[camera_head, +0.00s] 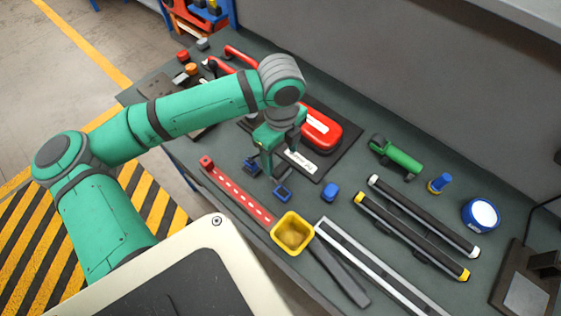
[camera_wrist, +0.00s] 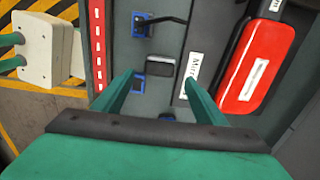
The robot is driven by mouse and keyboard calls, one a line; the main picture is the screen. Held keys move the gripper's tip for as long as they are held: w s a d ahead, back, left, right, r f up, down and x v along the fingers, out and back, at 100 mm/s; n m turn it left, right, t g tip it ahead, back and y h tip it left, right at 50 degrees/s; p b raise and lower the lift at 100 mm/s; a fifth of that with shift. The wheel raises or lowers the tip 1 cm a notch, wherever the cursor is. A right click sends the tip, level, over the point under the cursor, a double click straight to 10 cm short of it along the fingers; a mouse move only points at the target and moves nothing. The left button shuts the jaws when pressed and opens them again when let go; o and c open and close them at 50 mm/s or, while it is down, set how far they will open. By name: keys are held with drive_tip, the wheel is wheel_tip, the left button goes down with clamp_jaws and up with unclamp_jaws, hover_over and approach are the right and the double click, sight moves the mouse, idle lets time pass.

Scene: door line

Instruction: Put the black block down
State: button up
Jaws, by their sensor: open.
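My gripper (camera_head: 280,163) is open above the workbench. In the wrist view its two fingers (camera_wrist: 158,80) are spread apart. The black block (camera_wrist: 160,66) shows between and just beyond the fingertips, with a dark top and a paler edge. Gaps show between it and both fingers. It lies beside a blue square frame (camera_wrist: 138,83); whether it touches the frame I cannot tell. In the head view I cannot make out the block clearly near my gripper. Two blue frames show there, one left of the fingers (camera_head: 252,165) and one below them (camera_head: 282,192).
A red case (camera_head: 320,127) and a white label (camera_head: 300,161) lie right of my gripper. Dark bars (camera_head: 412,235) lie farther right. Some bare bench shows between them.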

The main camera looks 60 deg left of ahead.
sight(280, 168)
drive_tip(key=shift+o, duration=0.5)
wheel_tip(280, 168, up, 6)
drive_tip(key=shift+f+n, duration=2.05)
drive_tip(key=shift+n, duration=3.9)
drive_tip(key=shift+f+n, duration=2.05)
drive_tip(key=shift+n, duration=3.95)
drive_tip(key=shift+f+n, duration=2.05)
drive_tip(key=shift+n, duration=3.9)
